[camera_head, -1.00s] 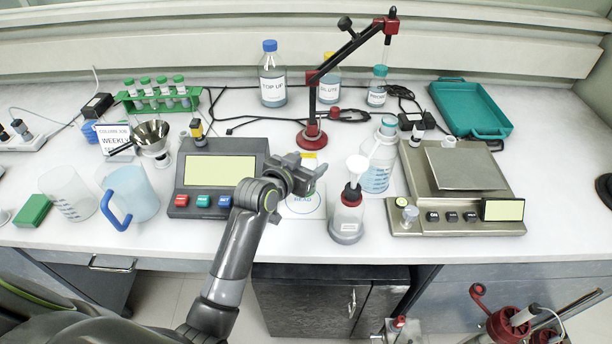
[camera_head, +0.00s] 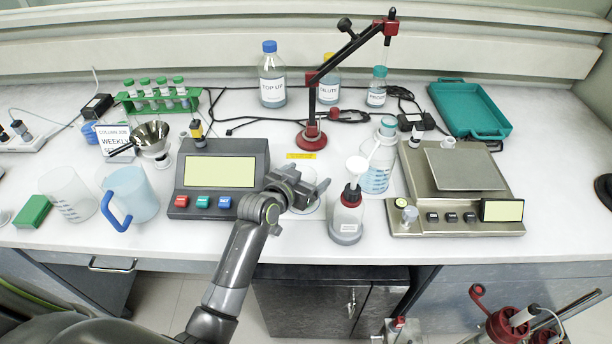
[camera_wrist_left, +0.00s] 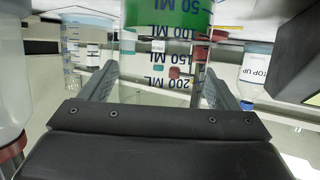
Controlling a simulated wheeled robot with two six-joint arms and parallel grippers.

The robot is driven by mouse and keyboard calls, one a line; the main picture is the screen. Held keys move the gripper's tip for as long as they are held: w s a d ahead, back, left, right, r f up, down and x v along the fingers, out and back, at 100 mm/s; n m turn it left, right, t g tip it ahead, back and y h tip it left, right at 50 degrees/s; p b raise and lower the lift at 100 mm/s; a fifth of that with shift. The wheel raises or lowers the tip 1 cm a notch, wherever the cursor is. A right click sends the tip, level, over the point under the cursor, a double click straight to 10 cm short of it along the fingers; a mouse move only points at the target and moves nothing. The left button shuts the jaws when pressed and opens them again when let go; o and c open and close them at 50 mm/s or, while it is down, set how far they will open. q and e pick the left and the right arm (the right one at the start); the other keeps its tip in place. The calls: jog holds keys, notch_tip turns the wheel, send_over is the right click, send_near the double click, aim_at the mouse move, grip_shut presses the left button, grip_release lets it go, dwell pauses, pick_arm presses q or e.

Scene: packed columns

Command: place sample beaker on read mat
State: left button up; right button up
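The sample beaker (camera_wrist_left: 165,60) is clear, with ML marks and a green band at the picture's top edge. It fills the middle of the left wrist view, between the two fingers of my left gripper (camera_wrist_left: 165,85), which lie close against its sides. In the head view my left gripper (camera_head: 308,186) is low over the read mat (camera_head: 310,210) and covers most of it. The clear beaker is hard to make out there, and I cannot tell whether its base touches the mat. My right gripper is out of view.
A red-capped wash bottle (camera_head: 346,218) stands close right of the gripper.

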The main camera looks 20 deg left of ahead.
pick_arm(q)
jog(key=shift+r, duration=0.3)
jog(key=shift+s+a, duration=0.1)
jog(key=shift+s, duration=0.15)
jog(key=b+v, duration=0.1)
jog(key=v, duration=1)
jog(key=shift+s, duration=0.25)
jog(key=shift+r, duration=0.1)
